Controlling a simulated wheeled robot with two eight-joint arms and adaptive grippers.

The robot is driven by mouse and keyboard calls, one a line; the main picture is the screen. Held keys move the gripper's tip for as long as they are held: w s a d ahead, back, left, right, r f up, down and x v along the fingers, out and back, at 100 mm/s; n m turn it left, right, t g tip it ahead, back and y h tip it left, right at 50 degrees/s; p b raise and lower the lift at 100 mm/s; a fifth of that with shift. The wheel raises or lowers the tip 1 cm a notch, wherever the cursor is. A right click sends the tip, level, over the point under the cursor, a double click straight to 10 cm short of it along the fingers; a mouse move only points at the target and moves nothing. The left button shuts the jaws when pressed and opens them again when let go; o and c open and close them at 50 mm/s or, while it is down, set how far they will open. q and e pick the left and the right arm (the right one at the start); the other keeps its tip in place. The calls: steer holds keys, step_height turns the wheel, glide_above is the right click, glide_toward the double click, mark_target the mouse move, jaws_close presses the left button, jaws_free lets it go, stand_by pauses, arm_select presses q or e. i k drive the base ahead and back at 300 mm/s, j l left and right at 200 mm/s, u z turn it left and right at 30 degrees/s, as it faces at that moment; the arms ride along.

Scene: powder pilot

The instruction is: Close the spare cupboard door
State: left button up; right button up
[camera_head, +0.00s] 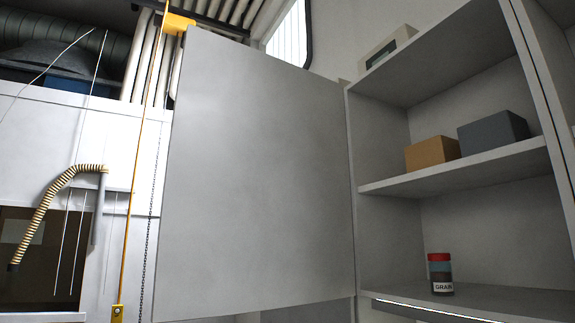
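The cupboard door (255,180) is a large plain light grey panel. It stands swung open to the left of the open cupboard (385,232), joined along its right edge. No handle shows on the side that I see. Neither of my grippers is in the head view.
The cupboard's middle shelf (460,170) holds an orange-brown box (432,153) and a dark grey box (493,132). A jar labelled GRAIN (440,274) with a red lid stands on the lower shelf. A yellow pole (136,200) and a chain (149,240) hang left of the door.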

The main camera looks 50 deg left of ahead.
mark_target(256, 212)
steer(key=j+z, duration=0.1)
steer(key=j, duration=1.1)
steer(key=j+z, duration=0.15)
steer(key=j, duration=0.45)
steer(key=k+j+z, duration=0.1)
steer(key=j, duration=0.5)
steer(key=k+j+z, duration=0.1)
steer(key=j, duration=0.5)
steer(key=k+j, duration=0.1)
steer(key=j, duration=0.5)
steer(key=z, duration=0.05)
